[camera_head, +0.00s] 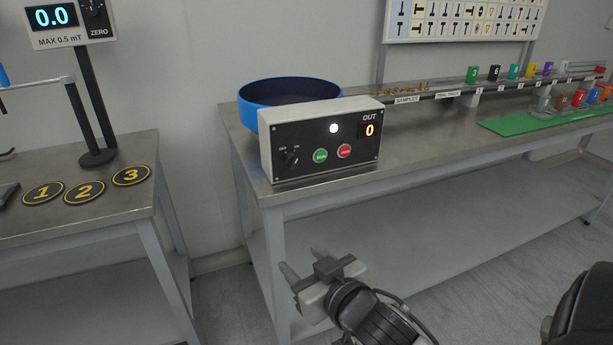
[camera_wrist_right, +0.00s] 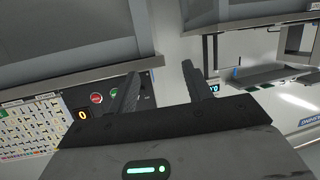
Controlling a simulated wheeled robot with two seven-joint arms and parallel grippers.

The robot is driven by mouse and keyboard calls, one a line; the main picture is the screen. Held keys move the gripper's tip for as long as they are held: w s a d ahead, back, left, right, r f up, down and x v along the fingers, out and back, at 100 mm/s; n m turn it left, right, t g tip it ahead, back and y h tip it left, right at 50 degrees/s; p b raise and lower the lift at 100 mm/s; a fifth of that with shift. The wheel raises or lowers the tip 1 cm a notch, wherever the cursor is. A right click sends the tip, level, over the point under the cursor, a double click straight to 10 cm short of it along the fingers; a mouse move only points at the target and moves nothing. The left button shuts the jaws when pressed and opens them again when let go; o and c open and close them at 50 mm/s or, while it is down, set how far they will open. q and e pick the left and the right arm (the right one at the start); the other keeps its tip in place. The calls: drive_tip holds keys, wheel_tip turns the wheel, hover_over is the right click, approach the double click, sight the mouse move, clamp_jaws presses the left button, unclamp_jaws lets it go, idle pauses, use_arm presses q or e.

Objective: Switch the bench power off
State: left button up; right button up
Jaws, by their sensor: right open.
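The control box (camera_head: 320,140) stands near the left end of the right-hand bench. Its black front has a dark rotary knob (camera_head: 291,158) with two small labels above it, a green button (camera_head: 320,155), a red button (camera_head: 344,151), a lit white lamp (camera_head: 334,128) and an orange OUT display (camera_head: 369,130) showing 0. The knob's setting is too small to tell. My right gripper (camera_head: 300,261) is open and empty, in front of the bench, below and apart from the box. The red button also shows in the right wrist view (camera_wrist_right: 97,98), left of the fingers. My left gripper is not in view.
A blue round bowl (camera_head: 290,90) sits behind the box. A sample rail (camera_head: 440,92) and green mat (camera_head: 540,118) lie further right. The left table (camera_head: 120,205) holds numbered discs and a meter (camera_head: 58,20). A floor gap separates the tables.

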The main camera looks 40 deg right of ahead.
sight(294, 164)
drive_tip(key=w+d+r+m+t+h+b, duration=0.1)
drive_tip(key=d+r+m+t+h, duration=0.15)
drive_tip(key=d+r, duration=0.4)
drive_tip(key=shift+h, duration=0.35)
drive_tip(key=x, duration=0.5)
drive_tip(key=r+x, duration=0.1)
drive_tip(key=x, duration=0.4)
drive_tip(key=a+r+x, duration=0.1)
drive_tip(key=x, duration=0.4)
drive_tip(key=shift+w+p, duration=0.3)
drive_tip(key=c, duration=1)
